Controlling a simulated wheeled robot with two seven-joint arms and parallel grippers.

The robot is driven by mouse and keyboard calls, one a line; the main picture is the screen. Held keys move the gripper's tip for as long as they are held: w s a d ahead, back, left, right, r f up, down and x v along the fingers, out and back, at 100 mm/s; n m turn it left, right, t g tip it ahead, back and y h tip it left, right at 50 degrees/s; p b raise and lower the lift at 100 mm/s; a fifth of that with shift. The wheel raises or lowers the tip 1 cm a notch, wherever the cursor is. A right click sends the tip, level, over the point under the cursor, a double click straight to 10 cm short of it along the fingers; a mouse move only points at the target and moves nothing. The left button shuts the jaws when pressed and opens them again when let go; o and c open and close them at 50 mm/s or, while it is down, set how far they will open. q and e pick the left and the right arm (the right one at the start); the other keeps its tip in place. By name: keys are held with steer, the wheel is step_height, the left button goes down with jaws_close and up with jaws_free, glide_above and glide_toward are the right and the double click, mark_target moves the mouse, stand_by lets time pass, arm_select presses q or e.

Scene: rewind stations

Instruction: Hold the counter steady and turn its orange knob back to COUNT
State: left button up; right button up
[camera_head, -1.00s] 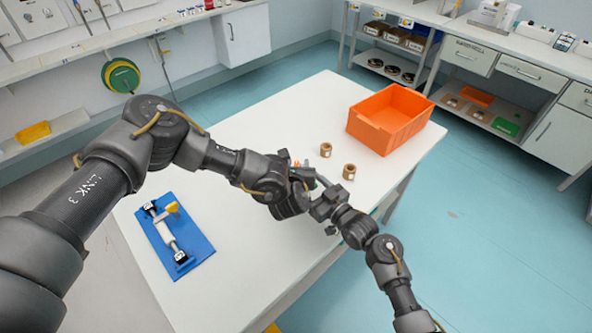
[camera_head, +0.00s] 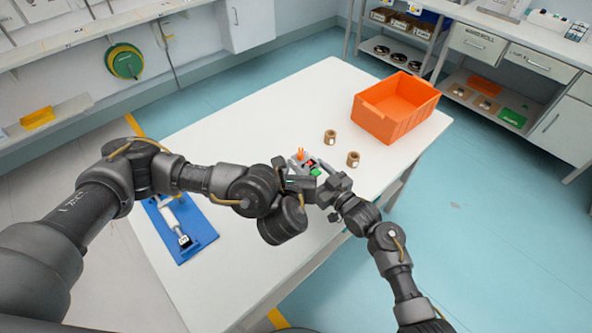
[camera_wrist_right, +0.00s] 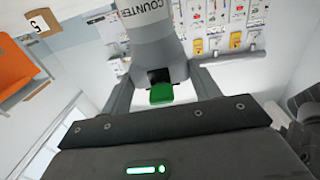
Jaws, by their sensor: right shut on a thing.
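The counter (camera_head: 310,167) is a small grey unit with a red part, a green button (camera_head: 316,172) and an orange knob (camera_head: 300,154) at its far end. It is partly hidden by my grippers above the white table. In the right wrist view its grey body (camera_wrist_right: 155,40) carries the lettering "COUNTER". My right gripper (camera_wrist_right: 160,88) is shut on the counter near the green button. My left gripper (camera_head: 287,172) is just left of the counter, close to the orange knob. Its fingertips are partly hidden, and I cannot tell whether they touch the knob.
A blue board (camera_head: 196,243) with a roller stand lies at the table's left, partly behind my left arm. Two brown rolls (camera_head: 330,137) (camera_head: 353,159) stand beyond the counter. An orange bin (camera_head: 388,125) sits at the far right corner. The table's front middle is clear.

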steer(key=shift+f, duration=0.1)
steer(key=o, duration=1.2)
steer(key=shift+d, duration=0.1)
